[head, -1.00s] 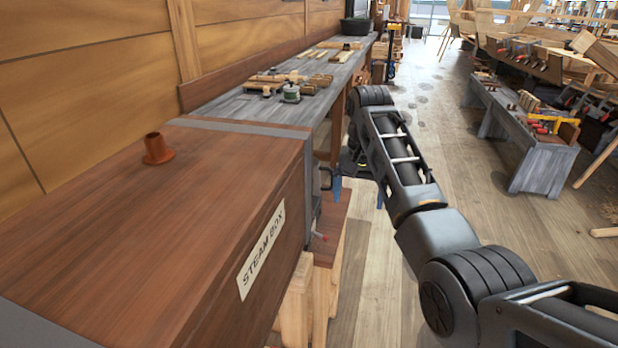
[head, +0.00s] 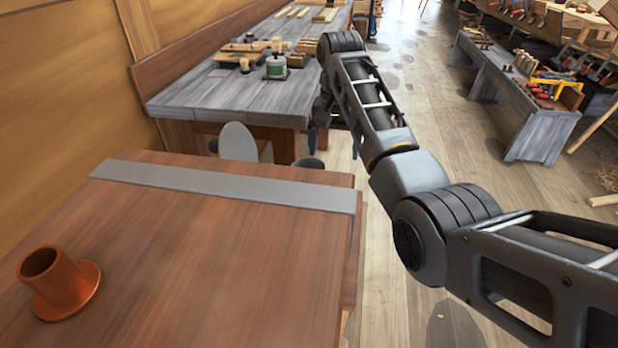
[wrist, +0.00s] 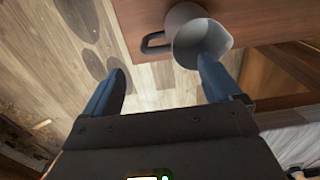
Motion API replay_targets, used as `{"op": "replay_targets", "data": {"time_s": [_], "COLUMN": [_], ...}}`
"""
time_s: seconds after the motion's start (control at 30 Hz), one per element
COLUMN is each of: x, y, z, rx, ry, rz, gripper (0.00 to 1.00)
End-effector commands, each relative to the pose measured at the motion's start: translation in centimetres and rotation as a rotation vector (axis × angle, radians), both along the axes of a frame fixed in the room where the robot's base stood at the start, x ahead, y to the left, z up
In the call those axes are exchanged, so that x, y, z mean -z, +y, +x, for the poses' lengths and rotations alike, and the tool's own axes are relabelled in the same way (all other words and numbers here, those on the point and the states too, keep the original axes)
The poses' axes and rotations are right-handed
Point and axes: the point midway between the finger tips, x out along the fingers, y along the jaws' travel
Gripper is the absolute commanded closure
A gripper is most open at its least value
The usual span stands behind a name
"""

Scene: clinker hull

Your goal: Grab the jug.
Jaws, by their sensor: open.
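The jug (wrist: 186,22) is grey with a dark handle on its left, at the top of the wrist view. I look into its open mouth, and its spout points right. It appears to be on a reddish-brown wooden surface. My gripper (wrist: 160,65) is open and empty, with two blue fingers. The right fingertip overlaps the jug's lower rim in the picture; I cannot tell whether it touches. The left fingertip is left of the handle, over the floor. In the head view I cannot make out the jug for certain.
The wooden steam box (head: 210,245), with a copper-coloured pipe fitting (head: 62,285), fills the near left. Beyond it stands a grey workbench (head: 190,95) with tools. A low grey bench (head: 545,130) is at the right. Wooden floor (head: 400,310) lies open between.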

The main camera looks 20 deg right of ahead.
Motion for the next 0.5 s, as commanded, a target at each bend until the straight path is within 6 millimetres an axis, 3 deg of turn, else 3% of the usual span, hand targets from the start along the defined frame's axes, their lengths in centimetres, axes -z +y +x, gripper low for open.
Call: {"op": "replay_targets", "data": {"time_s": [0.5], "x": [6.0], "y": [-0.4], "z": [-0.3], "rx": [0.0], "ry": [0.004], "rz": [0.0], "gripper": [0.09]}}
